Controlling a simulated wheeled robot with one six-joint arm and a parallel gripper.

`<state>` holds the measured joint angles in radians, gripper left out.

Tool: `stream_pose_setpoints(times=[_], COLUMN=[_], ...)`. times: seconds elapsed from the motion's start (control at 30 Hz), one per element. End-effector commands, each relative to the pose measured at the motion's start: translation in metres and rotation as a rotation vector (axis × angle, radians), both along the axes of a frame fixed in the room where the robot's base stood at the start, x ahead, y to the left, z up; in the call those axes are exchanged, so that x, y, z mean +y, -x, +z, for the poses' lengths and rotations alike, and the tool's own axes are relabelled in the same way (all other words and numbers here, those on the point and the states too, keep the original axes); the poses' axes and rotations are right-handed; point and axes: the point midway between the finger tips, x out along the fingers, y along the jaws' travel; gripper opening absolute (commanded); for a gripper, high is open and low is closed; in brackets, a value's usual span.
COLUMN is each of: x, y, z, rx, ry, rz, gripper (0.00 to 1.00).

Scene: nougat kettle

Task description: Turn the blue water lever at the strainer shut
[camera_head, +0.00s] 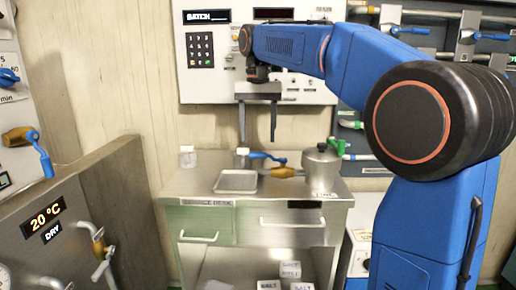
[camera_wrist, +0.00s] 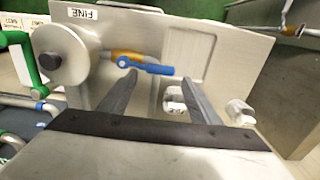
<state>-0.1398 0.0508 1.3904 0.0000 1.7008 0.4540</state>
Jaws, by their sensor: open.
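The blue lever (camera_head: 266,156) sits on a brass valve (camera_head: 284,172) on the metal bench top, between a small metal cup (camera_head: 242,160) and a lidded metal pot (camera_head: 321,172). In the wrist view the blue lever (camera_wrist: 148,67) lies crosswise near my fingertips, with the brass body (camera_wrist: 127,57) behind its left end. My gripper (camera_head: 258,122) hangs above the bench, fingers down, open and empty. In the wrist view my gripper (camera_wrist: 160,78) has the lever's handle between or just beyond the tips; the depth gap is unclear.
A shallow tray (camera_head: 236,190) lies in front of the cup. A keypad panel (camera_head: 205,80) is behind my arm. Other blue levers (camera_head: 40,150) are on the left wall.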

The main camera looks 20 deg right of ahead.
Motion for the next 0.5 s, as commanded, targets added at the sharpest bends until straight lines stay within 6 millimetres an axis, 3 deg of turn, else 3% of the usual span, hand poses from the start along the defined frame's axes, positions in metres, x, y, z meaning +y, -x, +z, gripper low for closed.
stream_pose_setpoints(times=[0.2, 0.5], x=[0.000, 0.000], y=[0.000, 0.000], z=[-0.033, -0.050], rx=[0.001, -0.001], ry=[0.001, 0.000], rz=[0.000, 0.000], gripper=[0.57, 0.57])
